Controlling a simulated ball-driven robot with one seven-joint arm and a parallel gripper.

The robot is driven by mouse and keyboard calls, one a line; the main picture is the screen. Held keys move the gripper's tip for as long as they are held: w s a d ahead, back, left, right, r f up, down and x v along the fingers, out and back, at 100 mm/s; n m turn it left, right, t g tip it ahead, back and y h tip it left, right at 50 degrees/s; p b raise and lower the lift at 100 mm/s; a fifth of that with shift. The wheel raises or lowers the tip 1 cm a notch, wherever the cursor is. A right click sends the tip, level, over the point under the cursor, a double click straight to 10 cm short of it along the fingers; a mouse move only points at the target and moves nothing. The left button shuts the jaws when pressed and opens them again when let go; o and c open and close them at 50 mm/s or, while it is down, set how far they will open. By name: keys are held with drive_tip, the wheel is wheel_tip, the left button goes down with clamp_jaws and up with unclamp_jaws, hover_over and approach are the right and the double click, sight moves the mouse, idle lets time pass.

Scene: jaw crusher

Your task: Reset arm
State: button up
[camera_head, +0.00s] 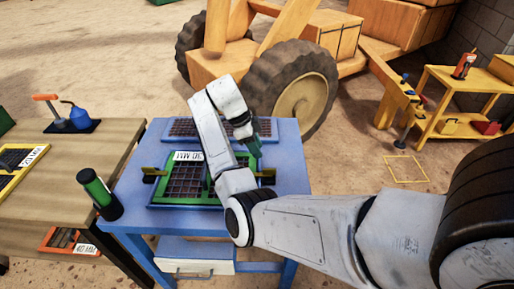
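My white arm reaches in from the right edge and bends up over the blue table (128,200). My gripper (256,152) is a small dark green shape at the end of the arm, above the right part of the table. Its fingers are too small to tell open from shut, and I see nothing clearly held. My arm hides part of the screen.
A dark cylinder with a green band (97,193) stands at the blue table's left edge. The wooden bench (70,180) at left bears a blue oil can (76,116) and a yellow-framed screen (18,167). A big-wheeled yellow machine (300,90) stands behind.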

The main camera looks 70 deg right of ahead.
idle(0.4)
